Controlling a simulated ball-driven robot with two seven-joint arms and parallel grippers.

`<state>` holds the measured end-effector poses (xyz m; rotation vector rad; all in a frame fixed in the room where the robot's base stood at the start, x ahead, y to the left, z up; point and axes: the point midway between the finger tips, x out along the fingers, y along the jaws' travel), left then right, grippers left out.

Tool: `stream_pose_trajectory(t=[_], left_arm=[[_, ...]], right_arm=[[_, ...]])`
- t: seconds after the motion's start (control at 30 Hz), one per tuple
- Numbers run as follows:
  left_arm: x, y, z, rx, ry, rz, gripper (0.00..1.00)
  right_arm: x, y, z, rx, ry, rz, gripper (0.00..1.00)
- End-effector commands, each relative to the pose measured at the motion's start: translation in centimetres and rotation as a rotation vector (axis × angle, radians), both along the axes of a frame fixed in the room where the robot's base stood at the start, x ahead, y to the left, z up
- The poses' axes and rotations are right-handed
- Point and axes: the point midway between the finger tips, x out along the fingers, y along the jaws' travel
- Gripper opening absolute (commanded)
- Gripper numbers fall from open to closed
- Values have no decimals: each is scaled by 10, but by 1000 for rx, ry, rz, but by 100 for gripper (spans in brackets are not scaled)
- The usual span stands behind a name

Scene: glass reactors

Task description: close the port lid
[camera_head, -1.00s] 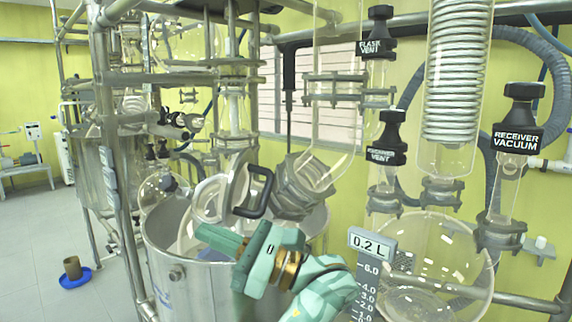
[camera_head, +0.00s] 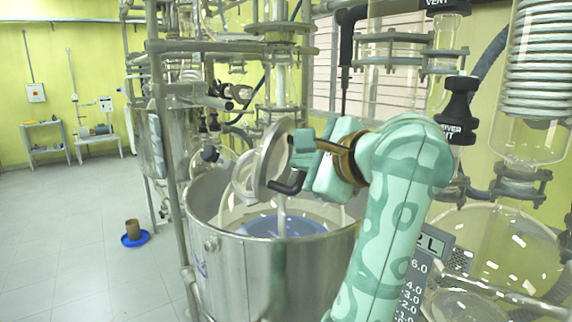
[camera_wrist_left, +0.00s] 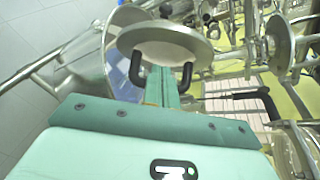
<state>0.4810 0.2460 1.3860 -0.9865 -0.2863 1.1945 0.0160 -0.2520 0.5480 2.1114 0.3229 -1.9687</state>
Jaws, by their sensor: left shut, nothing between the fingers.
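The port lid (camera_head: 274,152) is a round pale metal disc with a black handle (camera_head: 288,187). It stands steeply tilted, swung up off the reactor's opening. It also shows in the left wrist view (camera_wrist_left: 165,30), with black handle ends on both sides of my fingers. A pale ring (camera_head: 243,180), perhaps the port's rim, shows left of the lid. My left gripper (camera_head: 303,152) is shut and empty, with its fingertips at the handle side of the lid. I cannot tell whether they touch it. The fingers hide part of the handle. My right gripper is out of view.
The steel vessel (camera_head: 262,275) stands below the lid, with bluish contents visible inside. Metal frame posts (camera_head: 165,130) and glassware crowd the back and right. A black valve (camera_head: 458,108) stands right of my arm. Open floor with a blue dish (camera_head: 135,240) lies left.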

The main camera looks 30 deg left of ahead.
Motion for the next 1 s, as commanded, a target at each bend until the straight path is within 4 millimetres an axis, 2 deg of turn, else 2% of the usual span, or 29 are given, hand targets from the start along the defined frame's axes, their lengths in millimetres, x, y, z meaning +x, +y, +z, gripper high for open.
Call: stream_pose_trajectory(t=[0.1,0.23,0.77,1.0], left_arm=[[-5,18,8,3,-7,4,0],[-7,29,10,3,-4,4,0],[-8,34,11,3,-2,1,0],[-2,49,16,4,-2,5,0]], right_arm=[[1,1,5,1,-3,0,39],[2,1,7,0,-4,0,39],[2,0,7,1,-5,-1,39],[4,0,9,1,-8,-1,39]])
